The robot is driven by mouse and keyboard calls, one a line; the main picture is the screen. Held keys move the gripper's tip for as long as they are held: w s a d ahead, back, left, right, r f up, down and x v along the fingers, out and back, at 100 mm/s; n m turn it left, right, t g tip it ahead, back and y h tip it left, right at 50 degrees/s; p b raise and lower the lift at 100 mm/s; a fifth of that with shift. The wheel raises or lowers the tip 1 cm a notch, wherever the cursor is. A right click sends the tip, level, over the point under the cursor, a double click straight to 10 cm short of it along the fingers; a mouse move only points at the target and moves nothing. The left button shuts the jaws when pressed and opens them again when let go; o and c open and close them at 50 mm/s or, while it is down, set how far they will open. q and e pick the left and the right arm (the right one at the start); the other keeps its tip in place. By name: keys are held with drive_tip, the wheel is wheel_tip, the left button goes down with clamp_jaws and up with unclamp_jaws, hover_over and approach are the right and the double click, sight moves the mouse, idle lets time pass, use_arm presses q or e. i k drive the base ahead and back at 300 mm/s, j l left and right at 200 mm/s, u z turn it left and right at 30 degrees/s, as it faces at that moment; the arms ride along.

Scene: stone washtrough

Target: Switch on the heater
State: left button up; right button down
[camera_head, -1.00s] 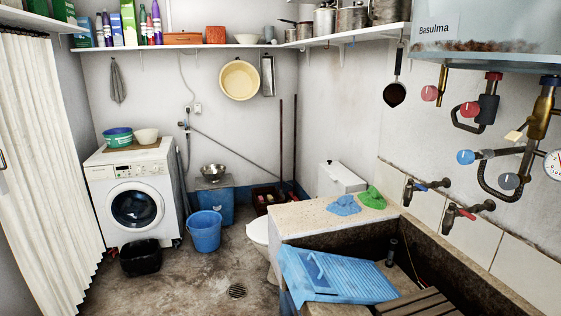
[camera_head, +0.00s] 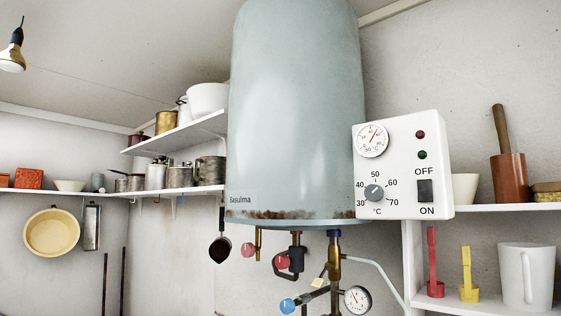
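The heater is a large pale blue-grey tank (camera_head: 295,110) on the wall, marked "Basulma", with rust along its bottom rim. A white control box (camera_head: 435,150) sits at its right side. The box carries a thermometer dial (camera_head: 371,139), a grey temperature knob (camera_head: 375,193), a red lamp (camera_head: 420,134) and a green lamp (camera_head: 422,155). A dark rocker switch (camera_head: 425,190) lies between the labels OFF above and ON below. I cannot tell which way the rocker is pressed. Neither of my grippers is in view.
Pipes with a red valve knob (camera_head: 283,262), a blue valve knob (camera_head: 287,306) and a pressure gauge (camera_head: 357,299) hang below the tank. A right shelf (camera_head: 480,208) holds a mortar (camera_head: 509,178). A white jug (camera_head: 527,277) stands below it. Left shelves (camera_head: 180,133) hold pots.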

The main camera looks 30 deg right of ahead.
sight(425, 188)
drive_tip(key=z, duration=1.9)
